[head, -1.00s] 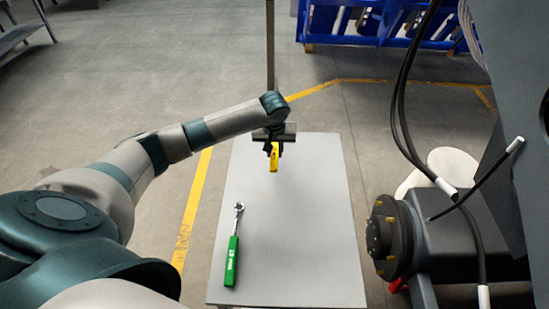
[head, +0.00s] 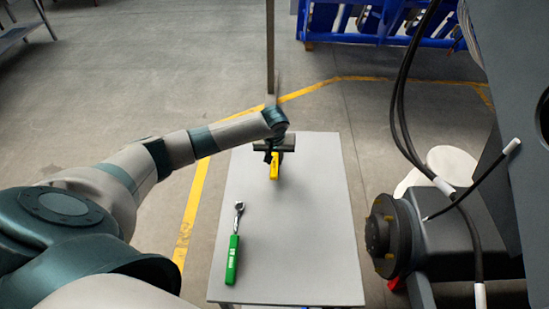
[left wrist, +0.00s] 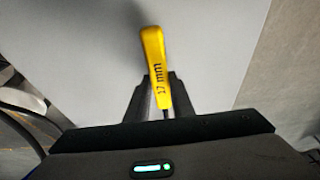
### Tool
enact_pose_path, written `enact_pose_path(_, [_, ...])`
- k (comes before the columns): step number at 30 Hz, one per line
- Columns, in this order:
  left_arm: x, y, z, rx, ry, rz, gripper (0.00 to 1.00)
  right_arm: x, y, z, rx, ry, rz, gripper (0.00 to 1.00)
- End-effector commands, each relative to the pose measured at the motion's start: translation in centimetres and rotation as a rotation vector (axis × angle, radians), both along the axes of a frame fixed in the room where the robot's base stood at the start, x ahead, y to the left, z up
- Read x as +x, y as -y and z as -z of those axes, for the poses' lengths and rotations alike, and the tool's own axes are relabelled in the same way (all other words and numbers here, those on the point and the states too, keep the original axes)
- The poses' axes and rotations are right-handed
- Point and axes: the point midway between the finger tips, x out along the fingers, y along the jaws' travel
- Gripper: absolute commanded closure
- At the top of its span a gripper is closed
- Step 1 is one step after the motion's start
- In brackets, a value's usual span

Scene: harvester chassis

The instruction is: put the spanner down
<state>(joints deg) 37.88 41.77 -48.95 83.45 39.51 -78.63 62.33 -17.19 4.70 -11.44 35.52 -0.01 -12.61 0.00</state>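The spanner (head: 275,166) has a yellow handle and is held over the far part of the grey table (head: 305,215). My left gripper (head: 274,155) is shut on it. In the left wrist view the yellow handle (left wrist: 153,58), marked 17 mm, stands out between the two dark fingers of the gripper (left wrist: 160,88). The spanner's other end is hidden by the gripper. I cannot tell whether the spanner touches the table top. My right gripper is not in view.
A green-handled ratchet tool (head: 232,258) lies on the table's near left part. The table's middle and right are clear. The dark chassis with a wheel hub (head: 381,237) and hanging cables stands at the right. A thin upright post (head: 270,45) rises beyond the table.

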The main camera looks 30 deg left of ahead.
Motion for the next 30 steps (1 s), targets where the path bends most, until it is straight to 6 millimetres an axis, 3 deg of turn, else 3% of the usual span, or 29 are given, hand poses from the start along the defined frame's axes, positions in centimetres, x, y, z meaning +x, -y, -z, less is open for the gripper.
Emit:
enact_pose_path(1, [0.0,0.0,0.0,0.0,0.0,0.0,0.68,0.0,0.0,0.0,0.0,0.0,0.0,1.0])
enact_pose_path(2, [0.0,0.0,0.0,0.0,0.0,0.0,0.61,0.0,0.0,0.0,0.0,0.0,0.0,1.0])
enact_pose_path(17, [-0.1,0.1,-0.8,-0.001,0.0,0.001,0.61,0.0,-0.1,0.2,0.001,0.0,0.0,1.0])
enact_pose_path(23, [-0.6,0.4,-2.9,-0.001,0.002,0.002,0.61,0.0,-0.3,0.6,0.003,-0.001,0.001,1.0])
enact_pose_path(30, [-1.6,1.1,-7.0,-0.001,0.003,0.002,0.61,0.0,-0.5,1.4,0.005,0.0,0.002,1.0])
